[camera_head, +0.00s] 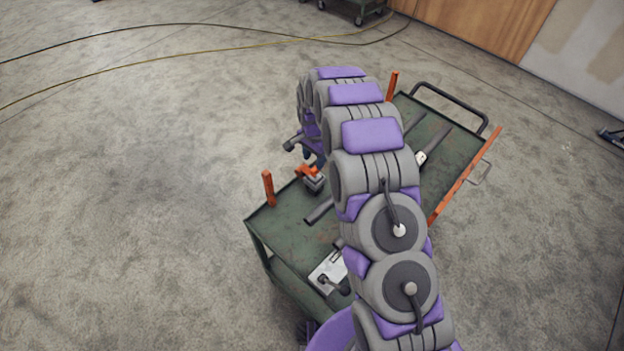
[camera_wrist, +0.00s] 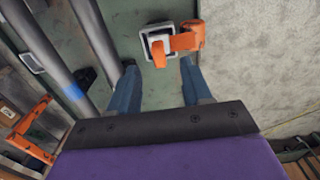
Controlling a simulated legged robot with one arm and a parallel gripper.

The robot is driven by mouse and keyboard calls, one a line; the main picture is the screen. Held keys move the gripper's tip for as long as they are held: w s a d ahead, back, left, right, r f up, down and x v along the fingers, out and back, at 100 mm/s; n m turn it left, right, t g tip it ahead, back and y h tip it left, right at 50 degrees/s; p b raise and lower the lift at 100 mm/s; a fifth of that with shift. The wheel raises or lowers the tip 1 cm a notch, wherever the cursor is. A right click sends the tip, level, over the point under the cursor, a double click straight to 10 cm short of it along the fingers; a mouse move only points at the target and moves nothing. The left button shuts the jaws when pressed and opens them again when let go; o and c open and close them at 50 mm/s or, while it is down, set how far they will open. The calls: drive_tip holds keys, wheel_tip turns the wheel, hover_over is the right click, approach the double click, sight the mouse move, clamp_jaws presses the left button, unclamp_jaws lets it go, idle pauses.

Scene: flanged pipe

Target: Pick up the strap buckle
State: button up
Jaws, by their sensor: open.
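The strap buckle (camera_head: 314,182), a grey metal frame with an orange strap, lies on the green cart top near its left edge in the head view. In the wrist view, the buckle (camera_wrist: 148,41) is at the top centre, with the strap looping to its right. My gripper (camera_wrist: 158,63) is open, its two blue fingers apart and empty. The buckle lies in line with the gap, just beyond the fingertips in the picture. In the head view my arm hides much of the cart, and the gripper shows only in part, close above the buckle.
The green cart (camera_head: 285,228) has orange corner posts (camera_head: 268,188). In the wrist view, grey pipes (camera_wrist: 60,55) run along the left of the fingers. A white plate (camera_head: 328,272) with a dark part lies at the cart's near end. Concrete floor (camera_head: 130,200) is open to the left.

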sight(314, 169)
drive_tip(key=shift+f, duration=0.85)
drive_tip(key=shift+d+f, duration=0.6)
drive_tip(key=shift+d, duration=0.25)
drive_tip(key=f, duration=0.2)
drive_tip(key=a+f+b, duration=0.1)
drive_tip(key=f, duration=0.1)
drive_tip(key=shift+w+a+f, duration=0.15)
drive_tip(key=shift+f, duration=0.05)
drive_tip(key=shift+a+f, duration=0.1)
drive_tip(key=shift+a, duration=0.4)
drive_tip(key=shift+d, duration=0.9)
drive_tip(key=c, duration=0.5)
drive_tip(key=shift+c, duration=1.3)
drive_tip(key=shift+a, duration=0.25)
clamp_jaws()
drive_tip(key=shift+a, duration=0.4)
drive_tip(key=shift+d, duration=0.15)
